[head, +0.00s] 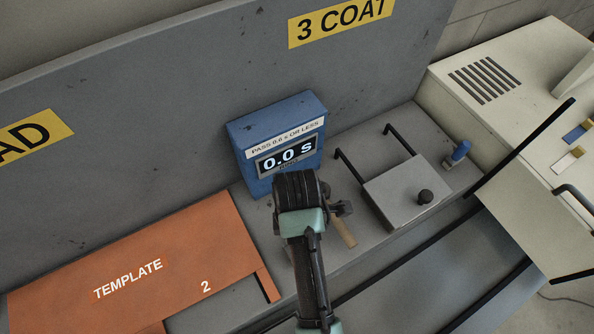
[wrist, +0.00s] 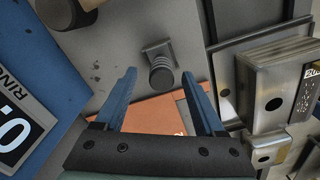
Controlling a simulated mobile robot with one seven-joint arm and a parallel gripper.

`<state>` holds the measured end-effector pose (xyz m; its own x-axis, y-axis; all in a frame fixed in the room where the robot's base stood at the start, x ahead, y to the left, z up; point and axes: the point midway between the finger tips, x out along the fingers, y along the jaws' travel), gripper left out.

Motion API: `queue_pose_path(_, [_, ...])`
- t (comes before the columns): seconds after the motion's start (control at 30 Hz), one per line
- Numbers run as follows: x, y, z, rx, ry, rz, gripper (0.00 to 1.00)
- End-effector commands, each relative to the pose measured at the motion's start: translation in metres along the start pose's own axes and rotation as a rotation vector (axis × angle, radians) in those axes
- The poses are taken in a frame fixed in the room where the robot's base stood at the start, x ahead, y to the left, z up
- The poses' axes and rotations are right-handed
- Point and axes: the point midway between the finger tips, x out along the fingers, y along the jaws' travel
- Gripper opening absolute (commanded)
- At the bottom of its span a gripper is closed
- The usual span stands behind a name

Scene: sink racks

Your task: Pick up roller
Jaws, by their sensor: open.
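No thing is surely recognisable as the roller. A light wooden handle (head: 344,234) shows in the head view, right beside my wrist; its other end is hidden behind my arm, and it may belong to the roller. My gripper (wrist: 160,73) is open in the wrist view, its two blue fingers apart with nothing held between them. A dark ribbed knob on a small grey plate (wrist: 160,70) shows beyond the fingertips. In the head view my wrist hides most of the gripper, in front of the timer box.
A blue timer box (head: 276,142) reading 0.0 s stands against the grey back panel. An orange template (head: 145,265) lies at left. A grey plate with a black knob (head: 408,190) and a blue peg (head: 460,152) are at right, before a cream cabinet (head: 500,105).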

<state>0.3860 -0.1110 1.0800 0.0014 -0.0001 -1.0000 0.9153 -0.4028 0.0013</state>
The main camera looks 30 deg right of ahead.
Motion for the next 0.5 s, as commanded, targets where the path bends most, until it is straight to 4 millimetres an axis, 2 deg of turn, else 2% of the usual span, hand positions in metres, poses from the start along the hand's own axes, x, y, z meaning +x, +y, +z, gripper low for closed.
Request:
queue_pose_path(0.3, [0.039,-0.003,0.002,0.0,-0.001,-0.003,0.71])
queue_pose_path(0.5, [0.046,-0.002,0.002,-0.001,-0.001,0.0,0.71])
